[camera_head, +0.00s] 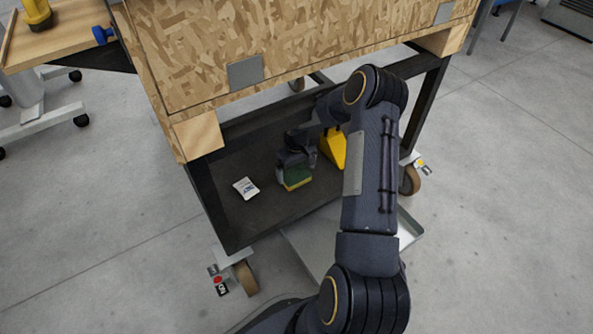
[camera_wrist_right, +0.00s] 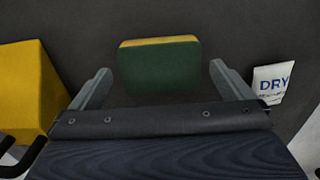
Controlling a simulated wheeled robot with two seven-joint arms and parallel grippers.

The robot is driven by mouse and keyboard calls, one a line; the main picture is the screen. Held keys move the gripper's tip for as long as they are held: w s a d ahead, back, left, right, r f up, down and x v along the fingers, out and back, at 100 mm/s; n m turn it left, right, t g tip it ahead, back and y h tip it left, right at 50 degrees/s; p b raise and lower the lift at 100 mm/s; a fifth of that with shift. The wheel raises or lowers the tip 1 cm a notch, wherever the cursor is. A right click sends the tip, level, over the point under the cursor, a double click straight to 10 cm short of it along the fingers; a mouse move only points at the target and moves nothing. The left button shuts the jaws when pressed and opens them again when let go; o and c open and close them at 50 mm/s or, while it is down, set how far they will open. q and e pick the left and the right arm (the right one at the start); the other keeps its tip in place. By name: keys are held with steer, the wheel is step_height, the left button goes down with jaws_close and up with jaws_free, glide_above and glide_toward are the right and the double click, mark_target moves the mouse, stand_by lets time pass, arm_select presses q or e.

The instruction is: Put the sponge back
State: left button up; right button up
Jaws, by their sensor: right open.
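The sponge (camera_head: 297,179), green with a yellow layer, is on the dark lower shelf (camera_head: 225,220) of the cart. My right gripper (camera_head: 298,168) is over the shelf at the sponge, partly hidden by its own arm in the head view. In the right wrist view the sponge (camera_wrist_right: 160,65) shows between the spread fingers of my right gripper (camera_wrist_right: 160,82), with a gap on each side. Whether it touches the shelf is hard to tell. My left gripper is not in view.
A white packet marked "DRY" (camera_head: 245,188) lies left of the sponge; it also shows in the right wrist view (camera_wrist_right: 272,82). A yellow object (camera_head: 333,148) stands to the right. The wooden crate (camera_head: 290,45) overhangs the shelf. Cart legs flank the opening.

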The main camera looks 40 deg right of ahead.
mark_target(297, 175)
step_height(297, 175, up, 6)
steer(key=shift+p, duration=1.15)
